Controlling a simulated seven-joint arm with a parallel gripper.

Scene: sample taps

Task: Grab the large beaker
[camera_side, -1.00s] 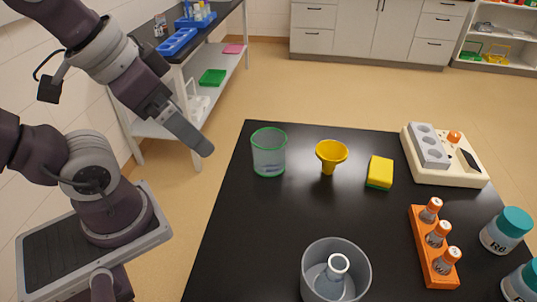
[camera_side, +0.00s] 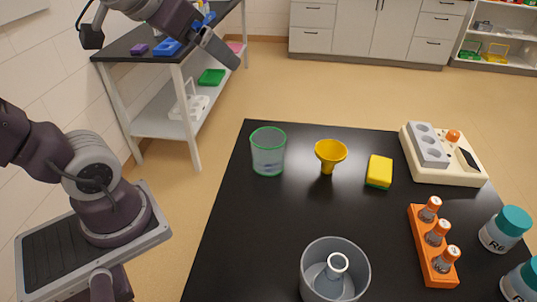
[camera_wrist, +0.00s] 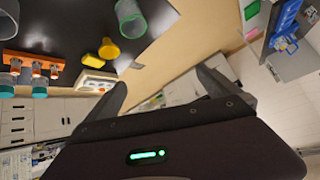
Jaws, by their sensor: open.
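A clear beaker with a green rim (camera_side: 268,155) stands upright on the black table, at its far left corner in the side view. It also shows at the top of the wrist view (camera_wrist: 130,20). A wider grey, see-through vessel (camera_side: 312,272) stands near the front of the table with a small flask (camera_side: 337,268) inside. Which of the two is the large beaker is not marked. My gripper (camera_side: 232,60) is up in the air, left of and above the green-rimmed beaker, apart from it. Its two fingers (camera_wrist: 165,90) are spread and empty in the wrist view.
A yellow funnel (camera_side: 330,152) stands right of the green-rimmed beaker, then a sponge (camera_side: 380,171). A device (camera_side: 468,165), an orange vial rack (camera_side: 418,235) and teal-lidded jars (camera_side: 505,230) line the right side. The table (camera_side: 240,220) is clear at the front left.

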